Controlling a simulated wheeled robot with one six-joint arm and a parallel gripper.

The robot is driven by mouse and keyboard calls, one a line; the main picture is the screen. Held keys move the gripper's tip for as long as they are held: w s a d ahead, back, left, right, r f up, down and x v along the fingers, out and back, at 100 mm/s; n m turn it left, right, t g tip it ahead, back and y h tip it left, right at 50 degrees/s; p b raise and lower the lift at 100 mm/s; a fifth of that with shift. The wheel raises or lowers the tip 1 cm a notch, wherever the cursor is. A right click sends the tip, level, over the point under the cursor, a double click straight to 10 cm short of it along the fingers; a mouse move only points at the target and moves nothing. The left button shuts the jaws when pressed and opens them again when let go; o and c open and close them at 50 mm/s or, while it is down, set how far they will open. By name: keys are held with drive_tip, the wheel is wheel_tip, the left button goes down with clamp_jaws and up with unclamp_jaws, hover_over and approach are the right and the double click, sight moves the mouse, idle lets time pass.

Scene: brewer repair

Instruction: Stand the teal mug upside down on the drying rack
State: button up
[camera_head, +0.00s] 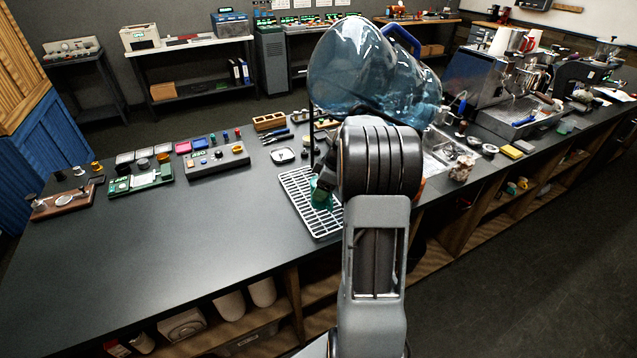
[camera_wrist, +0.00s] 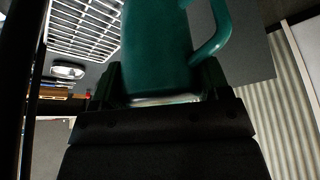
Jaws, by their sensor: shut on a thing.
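The teal mug (camera_wrist: 155,45) fills the upper middle of the wrist view, with its handle sticking out to the right. My gripper (camera_wrist: 158,78) is shut on the mug, one finger on each side. In the head view a small part of the mug (camera_head: 321,196) shows beside my arm, in front of or over the white drying rack (camera_head: 297,187). The rack's slats also show at the upper left of the wrist view (camera_wrist: 85,25). My arm hides the rack's right part. I cannot tell whether the mug touches the rack or which way its mouth faces.
A large blue water bottle (camera_head: 365,75) stands behind my arm. A small white-rimmed dish (camera_head: 283,155) and a wooden box (camera_head: 269,122) lie behind the rack. A grey control box (camera_head: 218,160) is to the left. The dark counter (camera_head: 190,225) is clear at the front left.

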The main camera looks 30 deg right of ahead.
drive_tip(key=shift+a+f+b, duration=0.1)
drive_tip(key=shift+f+b, duration=1)
drive_tip(key=shift+f, duration=1.55)
wheel_tip(320, 180, down, 2)
drive_tip(key=shift+f+b, duration=0.1)
drive_tip(key=shift+b, duration=1.15)
drive_tip(key=o, duration=1)
